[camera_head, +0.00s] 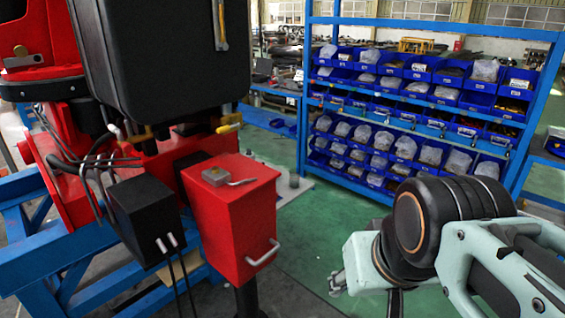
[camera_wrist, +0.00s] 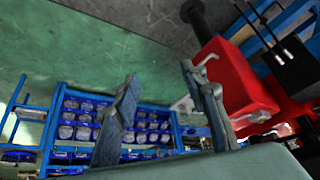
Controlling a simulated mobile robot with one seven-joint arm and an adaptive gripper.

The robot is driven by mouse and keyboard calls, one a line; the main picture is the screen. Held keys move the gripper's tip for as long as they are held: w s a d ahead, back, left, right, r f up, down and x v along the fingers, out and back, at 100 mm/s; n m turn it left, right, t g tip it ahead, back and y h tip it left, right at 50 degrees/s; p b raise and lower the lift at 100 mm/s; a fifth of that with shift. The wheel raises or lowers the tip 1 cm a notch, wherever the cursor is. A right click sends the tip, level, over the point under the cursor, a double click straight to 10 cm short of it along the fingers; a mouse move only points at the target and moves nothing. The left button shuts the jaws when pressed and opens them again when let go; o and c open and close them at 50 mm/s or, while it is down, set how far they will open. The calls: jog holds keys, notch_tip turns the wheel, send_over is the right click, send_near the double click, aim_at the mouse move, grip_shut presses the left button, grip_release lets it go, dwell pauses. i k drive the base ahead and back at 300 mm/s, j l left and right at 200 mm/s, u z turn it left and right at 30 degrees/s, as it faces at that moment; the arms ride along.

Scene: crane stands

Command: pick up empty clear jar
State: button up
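A small clear, greyish container (camera_head: 215,176), which may be the jar, sits on top of the red box (camera_head: 232,222) in the head view. It shows a yellowish patch; I cannot tell whether it is empty. A thin pale object (camera_head: 242,182) lies just right of it. My gripper (camera_head: 337,283) is low, to the right of the red box and apart from it. In the wrist view, my gripper's two fingers (camera_wrist: 159,72) are spread with nothing between them. The red box (camera_wrist: 232,82) shows beyond the right finger; the container is not clear there.
A blue rack (camera_head: 425,124) of bins with bagged parts stands at the back right. A black box (camera_head: 146,218) with cables and a red machine on a blue frame (camera_head: 60,262) stand left of the red box. Green floor (camera_head: 325,215) is clear between box and rack.

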aim_at(295, 178)
jog(key=i+l+u, duration=0.1)
jog(key=u, duration=1)
jog(key=i+l+u, duration=0.1)
jog(key=l+u, duration=0.25)
jog(key=i+l+u, duration=0.1)
jog(key=l+u, duration=0.65)
jog(key=l, duration=0.3)
jog(key=l+u, duration=0.15)
jog(key=l, duration=0.6)
jog(key=k+l+u, duration=0.2)
jog(key=l, duration=0.55)
jog(key=k+l, duration=0.1)
jog(key=l, duration=1.45)
jog(key=k, duration=0.05)
